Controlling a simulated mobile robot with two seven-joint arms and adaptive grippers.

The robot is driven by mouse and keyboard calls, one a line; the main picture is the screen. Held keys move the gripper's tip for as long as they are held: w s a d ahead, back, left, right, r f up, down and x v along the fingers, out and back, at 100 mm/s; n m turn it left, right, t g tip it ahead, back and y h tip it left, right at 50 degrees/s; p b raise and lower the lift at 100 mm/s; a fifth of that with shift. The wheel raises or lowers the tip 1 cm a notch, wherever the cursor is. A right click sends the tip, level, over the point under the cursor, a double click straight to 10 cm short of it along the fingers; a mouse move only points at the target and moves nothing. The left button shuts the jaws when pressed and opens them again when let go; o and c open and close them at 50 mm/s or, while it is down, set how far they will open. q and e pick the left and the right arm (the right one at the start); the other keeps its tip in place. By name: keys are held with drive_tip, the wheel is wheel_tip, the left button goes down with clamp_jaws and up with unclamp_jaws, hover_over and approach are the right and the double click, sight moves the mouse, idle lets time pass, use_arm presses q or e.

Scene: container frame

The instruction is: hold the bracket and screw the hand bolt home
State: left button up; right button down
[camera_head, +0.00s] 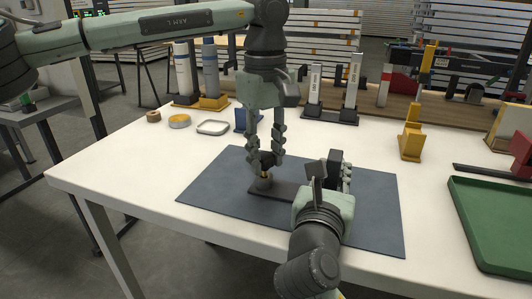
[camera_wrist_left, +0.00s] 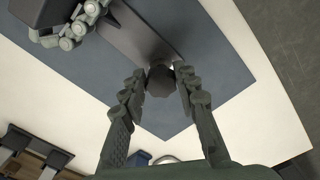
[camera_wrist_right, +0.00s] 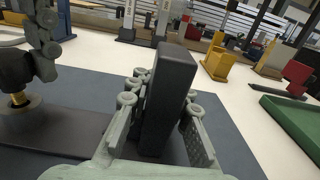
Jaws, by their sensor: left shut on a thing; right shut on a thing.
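The bracket (camera_head: 283,191) lies on the dark mat, a flat dark plate with an upright block (camera_wrist_right: 168,95) at its right end. My right gripper (camera_wrist_right: 165,110) is shut on that upright block. The hand bolt (camera_head: 266,166) stands upright at the plate's left end, with a black knob (camera_wrist_left: 160,80) and a brass shank (camera_wrist_right: 18,98) above a dark round collar. Some brass shows between knob and collar. My left gripper (camera_head: 265,160) points down from above and is shut on the knob. The bolt's lower end is hidden.
The dark mat (camera_head: 215,180) lies on a white table (camera_head: 130,180). A green tray (camera_head: 490,220) is at the right. A yellow stand (camera_head: 411,140), clamps and fixtures stand along the back. A tape roll (camera_head: 179,121) and a small dish (camera_head: 213,127) sit back left.

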use_arm(q)
drive_tip(key=shift+f, duration=0.55)
drive_tip(key=m, duration=0.3)
drive_tip(key=shift+s+m, duration=0.1)
drive_tip(key=shift+m, duration=0.2)
drive_tip(key=m, duration=0.5)
drive_tip(key=shift+a, duration=0.15)
drive_tip(key=m, duration=0.4)
drive_tip(key=shift+a+m, duration=0.1)
drive_tip(key=shift+m, duration=0.3)
drive_tip(key=m, duration=0.6)
drive_tip(key=shift+a, duration=0.1)
drive_tip(key=o, duration=1)
